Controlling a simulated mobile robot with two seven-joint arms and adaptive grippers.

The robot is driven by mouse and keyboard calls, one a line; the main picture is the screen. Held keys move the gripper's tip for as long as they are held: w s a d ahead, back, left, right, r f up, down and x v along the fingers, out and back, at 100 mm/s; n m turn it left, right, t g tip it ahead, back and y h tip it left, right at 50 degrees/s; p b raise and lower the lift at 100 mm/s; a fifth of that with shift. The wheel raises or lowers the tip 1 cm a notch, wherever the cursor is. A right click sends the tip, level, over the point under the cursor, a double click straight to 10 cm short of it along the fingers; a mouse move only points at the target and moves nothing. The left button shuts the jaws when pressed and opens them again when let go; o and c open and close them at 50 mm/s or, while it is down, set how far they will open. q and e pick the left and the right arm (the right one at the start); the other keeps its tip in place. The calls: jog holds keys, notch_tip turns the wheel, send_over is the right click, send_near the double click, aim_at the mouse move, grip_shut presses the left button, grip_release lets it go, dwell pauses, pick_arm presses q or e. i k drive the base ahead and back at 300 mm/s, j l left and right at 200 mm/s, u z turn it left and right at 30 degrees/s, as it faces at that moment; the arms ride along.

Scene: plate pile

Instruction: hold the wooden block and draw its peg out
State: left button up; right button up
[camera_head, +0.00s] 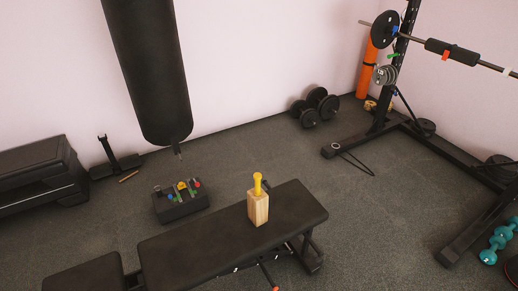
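The wooden block (258,208) stands upright on the black padded bench (195,247), toward its right half. A yellow peg (257,184) sticks up out of the top of the block, with a wider head at its upper end. The lower part of the peg is hidden inside the block. Neither of my grippers shows in the head view, and nothing touches the block or the peg from above.
A black box (181,206) with several small coloured items stands on the floor behind the bench. A punching bag (148,70) hangs at the upper left. A barbell rack (385,125) stands at the right, dumbbells (316,106) by the wall. The bench around the block is clear.

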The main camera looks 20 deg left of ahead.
aim_at(257, 177)
jog(key=l+u, duration=0.1)
jog(key=u, duration=0.3)
jog(key=i+l+u, duration=0.1)
jog(key=u, duration=0.35)
jog(key=l+u, duration=0.15)
jog(key=u, duration=0.25)
jog(key=l+u, duration=0.15)
jog(key=u, duration=0.25)
jog(key=l+u, duration=0.15)
jog(key=l, duration=0.25)
jog(key=l+u, duration=0.15)
jog(key=l, duration=0.3)
jog(key=k+l+u, duration=0.2)
jog(key=l, duration=0.2)
jog(key=l+u, duration=0.15)
jog(key=l, duration=0.3)
jog(key=k+l+u, duration=0.15)
jog(key=l, duration=0.25)
jog(key=l+u, duration=0.15)
jog(key=l, duration=0.2)
jog(key=k, duration=0.05)
